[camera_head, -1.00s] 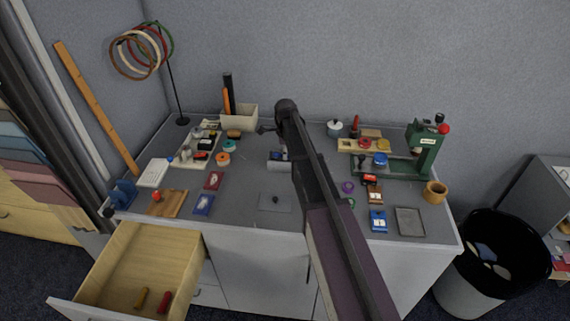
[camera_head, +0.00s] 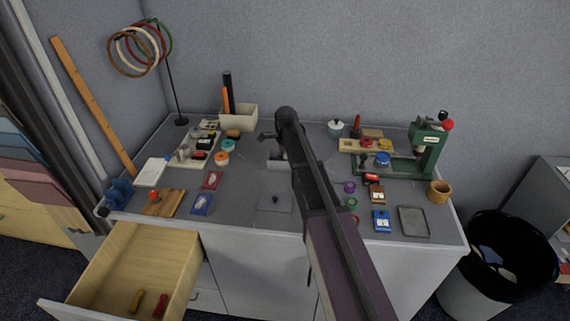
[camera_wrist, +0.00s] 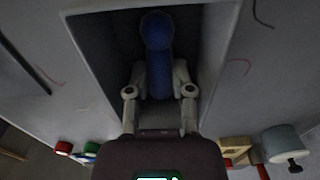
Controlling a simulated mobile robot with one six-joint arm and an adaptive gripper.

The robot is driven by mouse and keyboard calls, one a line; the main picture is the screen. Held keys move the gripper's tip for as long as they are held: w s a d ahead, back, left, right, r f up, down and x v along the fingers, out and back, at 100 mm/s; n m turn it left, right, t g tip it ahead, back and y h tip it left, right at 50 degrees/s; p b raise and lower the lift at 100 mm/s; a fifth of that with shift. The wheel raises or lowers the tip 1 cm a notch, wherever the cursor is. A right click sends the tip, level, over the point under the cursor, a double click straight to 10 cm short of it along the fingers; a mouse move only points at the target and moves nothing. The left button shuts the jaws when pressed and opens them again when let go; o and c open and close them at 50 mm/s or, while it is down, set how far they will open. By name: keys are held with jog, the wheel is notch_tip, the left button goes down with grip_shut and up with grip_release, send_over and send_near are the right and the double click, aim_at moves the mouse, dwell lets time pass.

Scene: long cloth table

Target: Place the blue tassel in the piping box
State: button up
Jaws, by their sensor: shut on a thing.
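A dark blue tassel (camera_wrist: 157,45) is between the fingers of my gripper (camera_wrist: 159,80) in the wrist view, its rounded end pointing up the picture. My gripper is shut on it. Behind the tassel is a rectangular box (camera_wrist: 100,68) with a pale rim and a dark inside; tassel and fingers lie within its outline. How deep they are in it I cannot tell. In the head view a small pale box (camera_head: 276,164) shows mid-table beside my arm, which partly hides it. The tassel is not clear there.
A green press (camera_head: 430,148) stands at the right and a pale holder (camera_head: 240,118) at the back. Spools, cards and small trays crowd both sides. An open drawer (camera_head: 135,265) juts out at front left. The table between the spools and my arm is mostly clear.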

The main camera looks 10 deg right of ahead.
jog(key=shift+f, duration=0.15)
jog(key=o, duration=0.6)
jog(key=shift+r, duration=0.2)
notch_tip(320, 180, up, 12)
jog(key=p, duration=1.2)
jog(key=shift+s, duration=0.1)
dwell(0.8)
